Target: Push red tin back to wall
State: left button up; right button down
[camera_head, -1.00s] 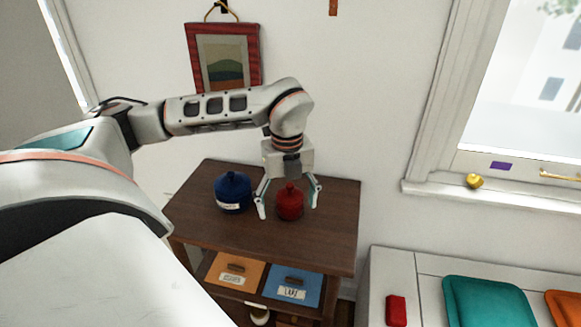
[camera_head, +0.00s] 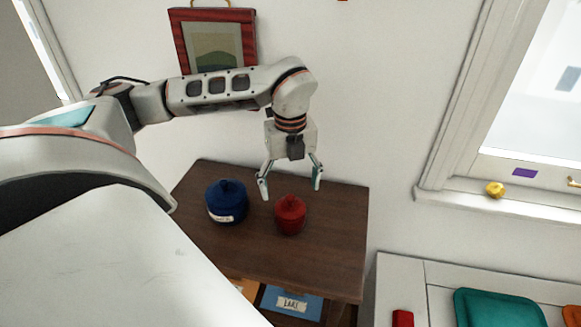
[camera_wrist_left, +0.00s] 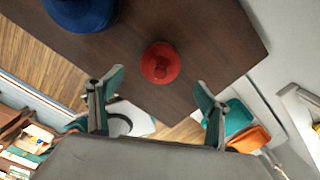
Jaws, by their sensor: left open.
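The red tin (camera_head: 290,215) with a knobbed lid stands upright on the dark wooden cabinet top (camera_head: 250,258), right of the blue tin (camera_head: 227,203). Bare wood shows between it and the wall-side edge. My left gripper (camera_head: 290,192) is open and empty, with its fingertips above the red tin in the head view. In the left wrist view, the red tin (camera_wrist_left: 160,63) lies beyond the open fingers (camera_wrist_left: 155,100), roughly centred between them and touching neither. Part of the blue tin (camera_wrist_left: 82,12) shows at that view's top left. My right gripper is in neither view.
The white wall (camera_head: 385,110) rises behind the cabinet, with a red-framed picture (camera_head: 213,45) behind my arm. The blue tin stands close on the left; the top right of the red tin is clear. A white bench with a teal cushion (camera_head: 498,308) is at right.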

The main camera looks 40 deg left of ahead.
aim_at(290, 205)
pick_arm(q)
jog(key=shift+f, duration=0.1)
jog(key=shift+f, duration=3.85)
jog(key=c, duration=1.2)
